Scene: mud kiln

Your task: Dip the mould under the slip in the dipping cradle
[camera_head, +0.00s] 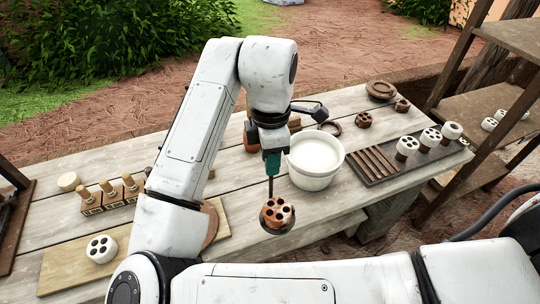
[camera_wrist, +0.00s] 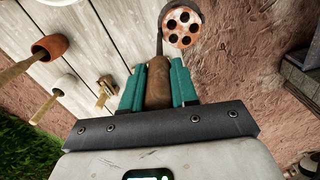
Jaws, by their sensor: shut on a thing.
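My gripper (camera_head: 272,165) has green fingers and is shut on the brown handle (camera_wrist: 158,82) of the dipping cradle. The cradle's thin dark rod hangs down in the head view, with a dark ring (camera_head: 268,223) at its lower end. The mould (camera_head: 280,210), a terracotta-brown piece with several round holes in its top, sits in that ring; it also shows in the wrist view (camera_wrist: 183,27). The white tub of pale slip (camera_head: 316,153) stands on the table, behind and right of the mould. The mould is outside the tub, near the table's front edge.
A slatted rack (camera_head: 377,163) with several white-topped moulds is right of the tub. A wooden board (camera_head: 70,270) bears a white holed piece (camera_head: 102,248) at left, near several wooden-handled tools (camera_head: 108,190). Shelves (camera_head: 490,90) stand at far right.

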